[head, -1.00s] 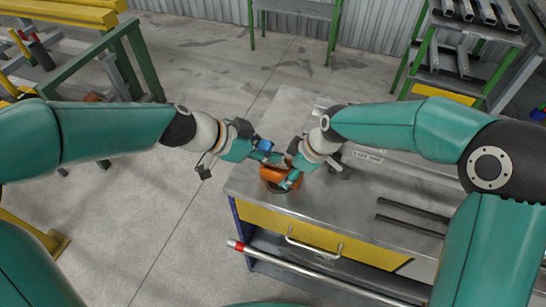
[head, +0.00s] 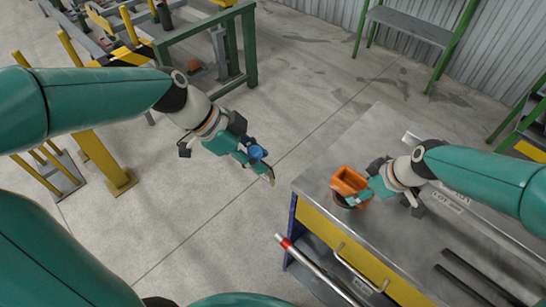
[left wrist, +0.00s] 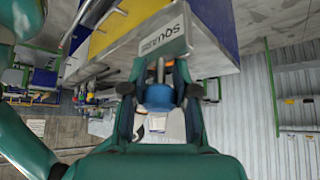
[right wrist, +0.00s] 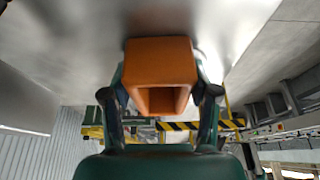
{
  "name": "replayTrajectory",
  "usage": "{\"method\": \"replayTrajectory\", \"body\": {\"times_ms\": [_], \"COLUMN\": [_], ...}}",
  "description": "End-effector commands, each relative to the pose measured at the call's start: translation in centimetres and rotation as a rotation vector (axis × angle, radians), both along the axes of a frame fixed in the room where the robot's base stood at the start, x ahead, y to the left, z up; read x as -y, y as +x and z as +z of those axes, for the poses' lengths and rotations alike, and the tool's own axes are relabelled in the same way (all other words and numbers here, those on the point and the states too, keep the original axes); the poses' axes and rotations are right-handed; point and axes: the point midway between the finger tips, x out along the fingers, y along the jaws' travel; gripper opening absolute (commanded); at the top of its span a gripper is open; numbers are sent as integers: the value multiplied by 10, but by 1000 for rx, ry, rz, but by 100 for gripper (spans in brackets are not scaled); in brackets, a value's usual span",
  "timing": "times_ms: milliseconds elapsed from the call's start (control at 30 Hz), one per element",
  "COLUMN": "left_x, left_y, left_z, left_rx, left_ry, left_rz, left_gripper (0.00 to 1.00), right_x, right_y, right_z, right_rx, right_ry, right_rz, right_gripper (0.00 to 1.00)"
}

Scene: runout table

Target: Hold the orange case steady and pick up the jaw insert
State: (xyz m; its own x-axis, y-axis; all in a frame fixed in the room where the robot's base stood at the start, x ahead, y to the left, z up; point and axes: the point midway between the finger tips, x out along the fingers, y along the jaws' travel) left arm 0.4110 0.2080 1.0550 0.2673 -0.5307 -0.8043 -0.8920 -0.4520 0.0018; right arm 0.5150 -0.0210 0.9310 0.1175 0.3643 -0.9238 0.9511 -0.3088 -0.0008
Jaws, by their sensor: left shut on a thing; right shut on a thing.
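The orange case (head: 349,180) is an open-topped box at the table's near left corner. My right gripper (head: 360,195) is shut on it from the right. In the right wrist view the case (right wrist: 160,62) sits between the fingers, and its hollow shows empty. My left gripper (head: 264,168) is off the table's left edge, above the floor. It is shut on a blue piece (head: 257,152), which I take for the jaw insert. In the left wrist view this blue piece (left wrist: 160,96) is between the fingers, with a metal stem pointing away.
A dark round rim (head: 341,200) shows below the case. Dark bars (head: 475,285) lie on the steel table (head: 385,130), and a red-tipped rod (head: 305,262) sticks out at its front. A green frame (head: 205,40) stands at the back left. Open floor lies left of the table.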

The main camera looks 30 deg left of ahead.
Motion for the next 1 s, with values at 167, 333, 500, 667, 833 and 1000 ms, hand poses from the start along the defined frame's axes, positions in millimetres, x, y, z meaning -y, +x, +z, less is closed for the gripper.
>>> {"method": "replayTrajectory", "body": {"times_ms": [167,333,500,667,833,1000], "left_x": [-11,-16,-18,-18,-17,-17], "left_y": [-5,-7,-8,-8,-8,-8], "left_z": [7,9,9,9,9,9], "left_rx": [-30,-46,-49,-49,-49,-49], "left_ry": [68,99,105,105,104,104], "left_rz": [1,4,4,4,4,4], "left_gripper": [0,0,0,0,0,0], "right_x": [0,0,0,0,0,0], "right_y": [0,0,0,0,0,0], "right_z": [-1,-1,-1,-1,0,0], "right_rx": [-1,-1,-1,-1,-1,0], "right_ry": [-1,-1,-1,-1,-1,0], "right_rz": [0,0,0,0,0,0], "right_gripper": [21,21,21,63,89,89]}}
